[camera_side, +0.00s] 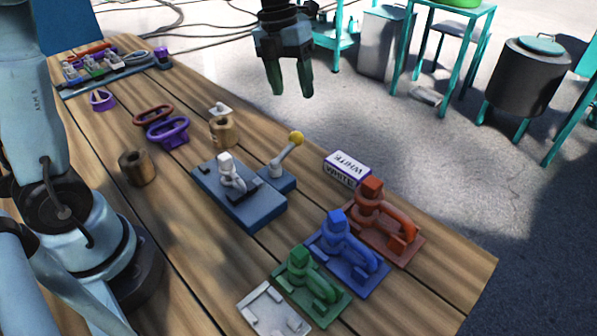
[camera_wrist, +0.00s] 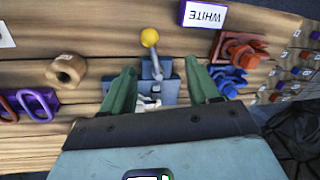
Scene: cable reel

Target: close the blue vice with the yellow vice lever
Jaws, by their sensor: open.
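The blue vice (camera_side: 262,213) lies flat on the wooden table, with a pale grey-white part on top. My gripper (camera_side: 291,88) hangs open and empty, well above the table and apart from the lever. In the wrist view the yellow knob (camera_wrist: 149,37) shows beyond the fingertips, and the blue vice (camera_wrist: 170,88) shows between my open fingers (camera_wrist: 161,75). My gripper body hides the near part of the vice there.
A box marked WHITE (camera_side: 348,168) stands right of the lever. Red (camera_side: 400,245), blue (camera_side: 365,275) and green (camera_side: 325,300) fixtures stand at the front right. The air around the knob looks clear.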

